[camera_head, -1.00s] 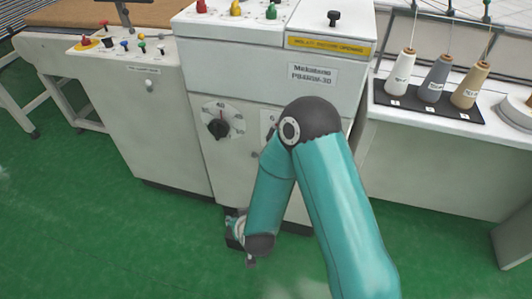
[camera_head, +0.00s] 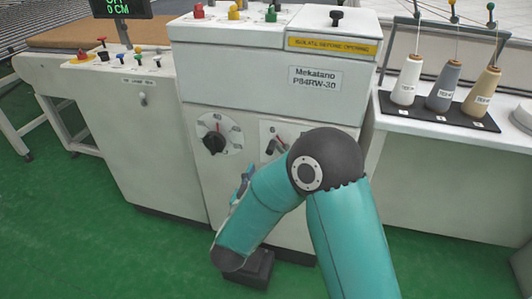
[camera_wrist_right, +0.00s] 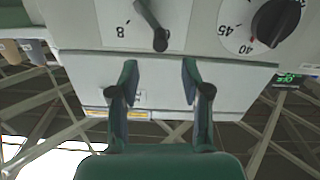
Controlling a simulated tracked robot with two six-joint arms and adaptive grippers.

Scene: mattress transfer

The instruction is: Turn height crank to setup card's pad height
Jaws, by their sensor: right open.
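A black knob (camera_head: 213,142) sits on a round white dial on the machine's front; in the wrist view the knob (camera_wrist_right: 274,22) has 40 and 45 beside it. To its right, a dark crank-like lever (camera_head: 274,146) is on a second plate, partly behind my arm. The lever (camera_wrist_right: 158,36) also shows in the wrist view, near an 8. I cannot tell which is the height crank. My right gripper (camera_wrist_right: 159,78) is open and empty, its fingers pointing towards the lever, apart from it. In the head view the gripper (camera_head: 242,184) is mostly hidden. No setup card is recognisable. The left gripper is not in view.
The white machine (camera_head: 330,98) fills the middle. A display (camera_head: 122,8) at the upper left reads 0 CM, its top line cut off. Small coloured knobs (camera_head: 128,58) stand on the left panel. Thread cones (camera_head: 442,84) stand at right. The green floor is clear at left.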

